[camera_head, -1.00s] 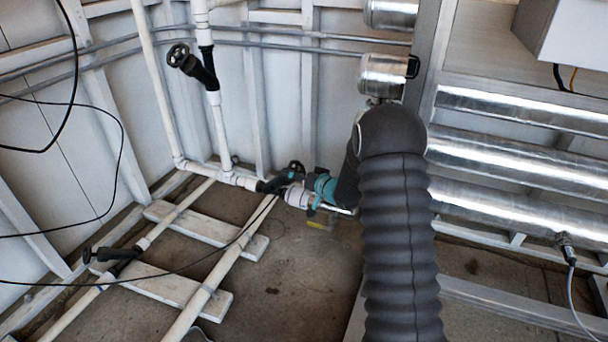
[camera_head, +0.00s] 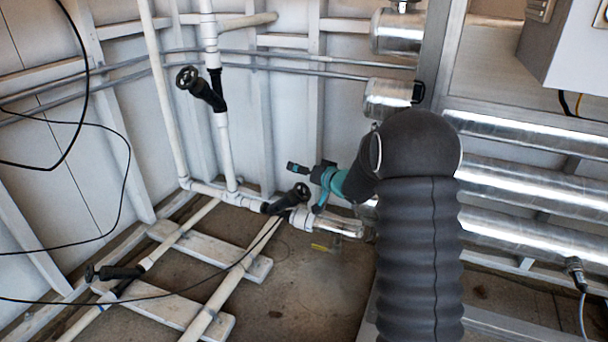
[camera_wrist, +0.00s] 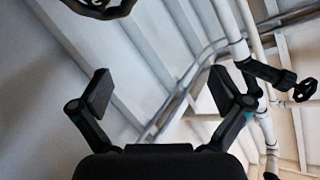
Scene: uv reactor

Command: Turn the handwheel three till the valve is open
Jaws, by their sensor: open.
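No labels show which handwheel is three. The middle black handwheel (camera_head: 301,192) is on the low white pipe in the head view. A second black handwheel (camera_head: 187,77) is on the upright pipe, and a third (camera_head: 91,273) is on a floor pipe at lower left. My gripper (camera_head: 296,167) shows above the middle handwheel, apart from it in the picture. In the wrist view my gripper (camera_wrist: 160,92) is open with nothing between its fingers. A dark wheel rim (camera_wrist: 100,6) is cut off at the top left; another handwheel (camera_wrist: 305,90) is at right. I cannot tell whether the valve is open.
White pipes (camera_head: 221,135) run along the wall and floor. A loose black cable (camera_head: 128,165) hangs at left.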

